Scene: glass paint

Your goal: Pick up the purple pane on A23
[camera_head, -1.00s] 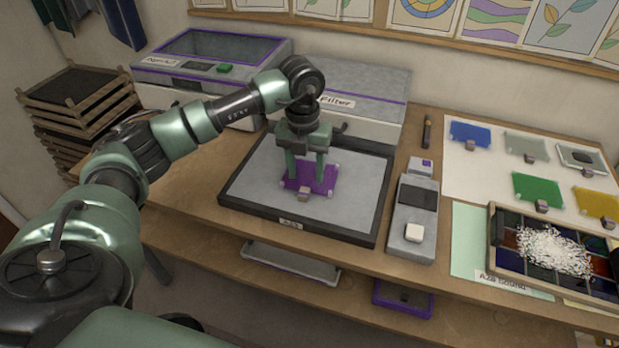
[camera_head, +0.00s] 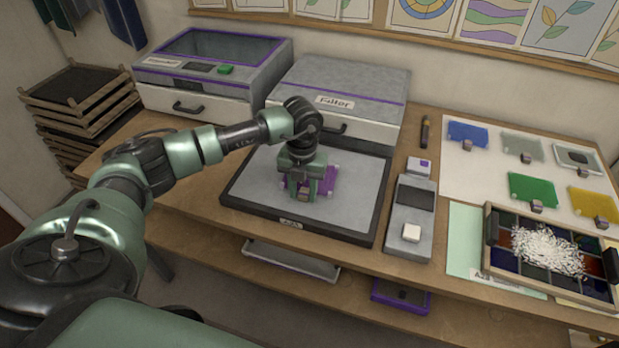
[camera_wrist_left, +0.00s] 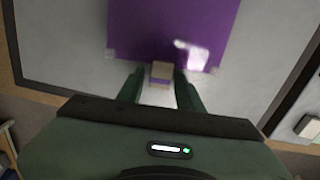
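The purple pane (camera_head: 328,180) lies on the grey surface of a black-framed board (camera_head: 354,184). The board's small front label (camera_head: 290,223) is too blurred to read now. The pane also fills the top of the left wrist view (camera_wrist_left: 172,22), with a small tan block (camera_wrist_left: 161,72) at its near edge. My left gripper (camera_head: 308,193) is down over the pane's near part and hides some of it. In the left wrist view its open fingers (camera_wrist_left: 159,88) stand either side of the block, with gaps visible. My right gripper is not in view.
A grey device (camera_head: 411,205) stands right of the board. Several coloured panes, including a green one (camera_head: 532,189), lie on a white sheet. A divided tray (camera_head: 484,257) with white bits sits at the right. A box labelled Filter (camera_head: 350,80) stands behind the board.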

